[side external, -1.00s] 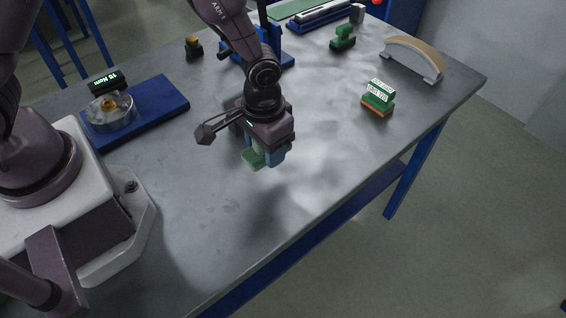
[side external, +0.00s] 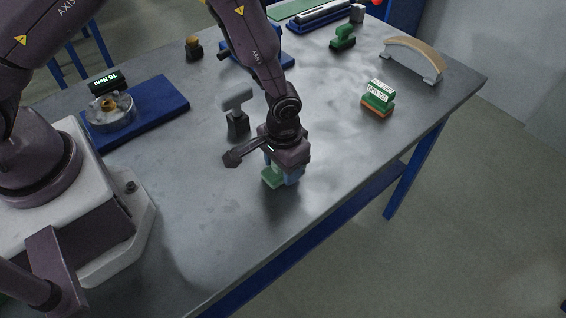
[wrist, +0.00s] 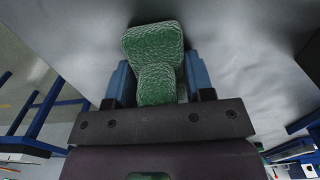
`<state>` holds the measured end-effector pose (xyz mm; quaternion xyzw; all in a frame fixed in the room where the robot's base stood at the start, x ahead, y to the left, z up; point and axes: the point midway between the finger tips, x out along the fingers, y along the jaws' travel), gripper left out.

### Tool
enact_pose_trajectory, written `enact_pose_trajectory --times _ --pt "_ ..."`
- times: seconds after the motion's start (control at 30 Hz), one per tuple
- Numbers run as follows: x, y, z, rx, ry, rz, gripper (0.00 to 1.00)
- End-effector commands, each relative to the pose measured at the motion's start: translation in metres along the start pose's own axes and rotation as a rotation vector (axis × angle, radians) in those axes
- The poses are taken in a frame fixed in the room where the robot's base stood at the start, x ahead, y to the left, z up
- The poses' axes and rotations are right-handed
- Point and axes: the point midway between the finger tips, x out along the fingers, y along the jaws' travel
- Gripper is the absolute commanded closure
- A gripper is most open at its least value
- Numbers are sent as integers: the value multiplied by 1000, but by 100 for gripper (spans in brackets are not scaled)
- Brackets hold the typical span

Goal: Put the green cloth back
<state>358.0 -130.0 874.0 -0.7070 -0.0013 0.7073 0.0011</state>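The green cloth (wrist: 155,45) is a textured green piece with a wide head and a narrower part below it. It sits between the two blue fingers of my gripper (wrist: 158,80) in the wrist view. In the side view the cloth (side external: 272,178) shows beneath my gripper (side external: 284,174), near the front edge of the table. The fingers are shut on it. The cloth appears to be above the tabletop, but its exact height is hard to tell.
A blue plate (side external: 165,105) with a round device lies left. A labelled green block (side external: 377,97), a green handled piece (side external: 342,38) and an arched piece (side external: 414,55) stand toward the right back.

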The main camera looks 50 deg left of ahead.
Motion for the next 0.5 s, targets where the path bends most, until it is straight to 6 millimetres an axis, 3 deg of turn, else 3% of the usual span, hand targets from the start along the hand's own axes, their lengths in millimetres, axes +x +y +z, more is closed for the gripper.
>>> enact_pose_trajectory --times 0.03,0.1,0.37,0.5 --pt "0 0 0 0 0 0 43" --pt "0 0 0 0 0 0 26" --pt "-1 0 0 0 0 0 26" --pt "-10 0 -1 0 4 1 26"
